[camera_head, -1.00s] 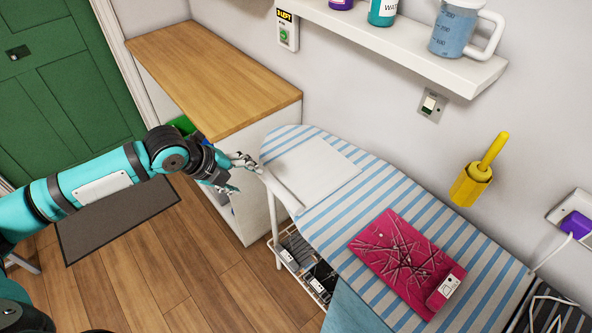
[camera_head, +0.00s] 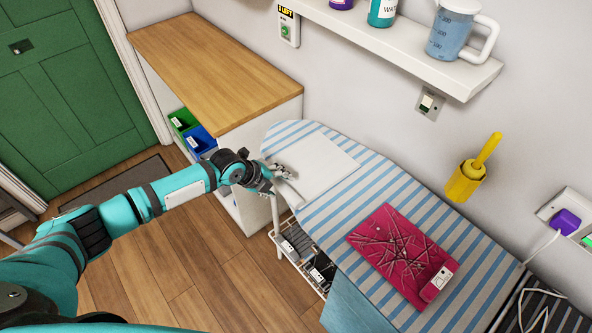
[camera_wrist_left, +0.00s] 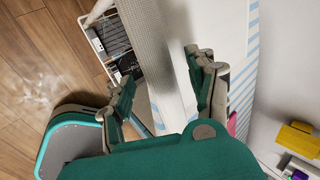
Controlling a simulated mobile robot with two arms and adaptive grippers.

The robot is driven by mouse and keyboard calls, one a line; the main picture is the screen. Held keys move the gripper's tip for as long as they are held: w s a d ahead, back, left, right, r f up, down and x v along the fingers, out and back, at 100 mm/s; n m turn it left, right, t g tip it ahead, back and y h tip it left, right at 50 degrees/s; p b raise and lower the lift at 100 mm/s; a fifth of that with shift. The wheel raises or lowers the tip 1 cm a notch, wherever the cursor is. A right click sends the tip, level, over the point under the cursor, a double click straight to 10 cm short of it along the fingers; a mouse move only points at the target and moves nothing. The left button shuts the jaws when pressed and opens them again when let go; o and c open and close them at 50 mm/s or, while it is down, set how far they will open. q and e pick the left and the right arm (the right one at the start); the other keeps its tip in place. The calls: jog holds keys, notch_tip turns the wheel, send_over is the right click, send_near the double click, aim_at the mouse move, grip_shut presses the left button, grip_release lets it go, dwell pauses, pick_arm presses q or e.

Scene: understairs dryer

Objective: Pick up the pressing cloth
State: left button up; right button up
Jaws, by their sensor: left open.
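The pressing cloth looks like a flat white folded sheet (camera_head: 318,165) near the narrow left end of the blue-and-white striped ironing board (camera_head: 400,215). My left gripper (camera_head: 284,178) is open at the cloth's left edge. In the left wrist view, the open fingers (camera_wrist_left: 165,92) lie on either side of a pale textured strip, with white surface to the right. I cannot tell whether the fingers touch the cloth. My right gripper is not in view.
A pink patterned item (camera_head: 395,250) lies farther right on the board. A wire rack (camera_head: 300,258) hangs below its left side. A wood-topped cabinet (camera_head: 215,70) stands behind my left arm. A shelf (camera_head: 400,50) and yellow holder (camera_head: 466,182) are on the wall.

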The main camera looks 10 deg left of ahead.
pick_arm(q)
jog(key=shift+w+d+f, duration=0.15)
jog(key=shift+w+f, duration=0.05)
jog(key=shift+f, duration=0.1)
grip_shut()
jog(key=shift+r, duration=0.1)
